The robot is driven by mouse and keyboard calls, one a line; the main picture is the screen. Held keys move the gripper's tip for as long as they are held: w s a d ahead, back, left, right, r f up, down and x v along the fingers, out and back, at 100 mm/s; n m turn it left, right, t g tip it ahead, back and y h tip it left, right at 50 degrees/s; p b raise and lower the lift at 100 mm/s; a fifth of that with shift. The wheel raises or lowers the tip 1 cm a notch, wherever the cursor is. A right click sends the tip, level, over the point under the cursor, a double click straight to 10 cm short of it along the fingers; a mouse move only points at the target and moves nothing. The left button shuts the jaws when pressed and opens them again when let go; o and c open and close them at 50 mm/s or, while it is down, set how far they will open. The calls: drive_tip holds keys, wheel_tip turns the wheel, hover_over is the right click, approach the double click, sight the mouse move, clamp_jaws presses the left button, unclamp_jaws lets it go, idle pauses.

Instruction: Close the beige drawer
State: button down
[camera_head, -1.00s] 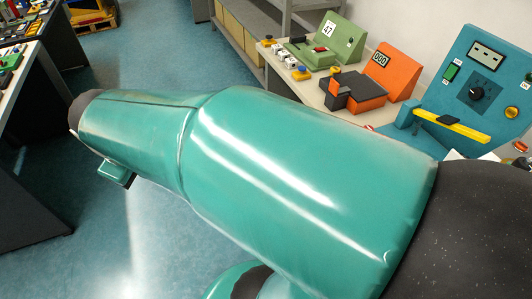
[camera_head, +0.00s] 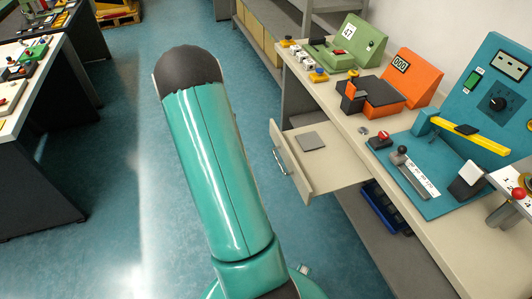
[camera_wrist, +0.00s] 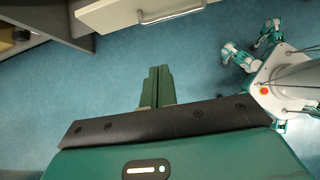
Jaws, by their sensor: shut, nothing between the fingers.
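The beige drawer (camera_head: 287,166) stands pulled out from under the bench at the right in the head view. A flat grey plate (camera_head: 311,141) lies inside it, and a silver handle (camera_head: 279,160) is on its front. In the wrist view the drawer front (camera_wrist: 112,14) and its handle (camera_wrist: 172,14) show at the top edge. My gripper (camera_wrist: 159,70) shows there as two green fingers together, empty, over blue floor. In the picture it lies below the handle, with a gap between them. My gripper is not seen in the head view.
The bench (camera_head: 345,118) carries a green box (camera_head: 361,40), an orange device (camera_head: 412,78) and a blue panel with a yellow bar (camera_head: 470,135). A blue bin (camera_head: 385,207) sits on the shelf below. Another table (camera_head: 40,90) stands at the left. Floor between is clear.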

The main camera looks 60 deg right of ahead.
drive_tip(key=s+d+r+x, duration=0.1)
drive_tip(key=x, duration=1.4)
drive_tip(key=shift+s+d+r, duration=0.25)
drive_tip(key=shift+r, duration=0.1)
drive_tip(key=shift+s, duration=0.1)
hover_over(327, 148)
drive_tip(key=w, duration=0.3)
drive_tip(key=shift+s+a, duration=0.25)
drive_tip(key=shift+a, duration=0.05)
drive_tip(key=shift+s+d, duration=0.15)
drive_tip(key=shift+s, duration=0.05)
drive_tip(key=shift+s+r, duration=0.1)
drive_tip(key=shift+s, duration=0.05)
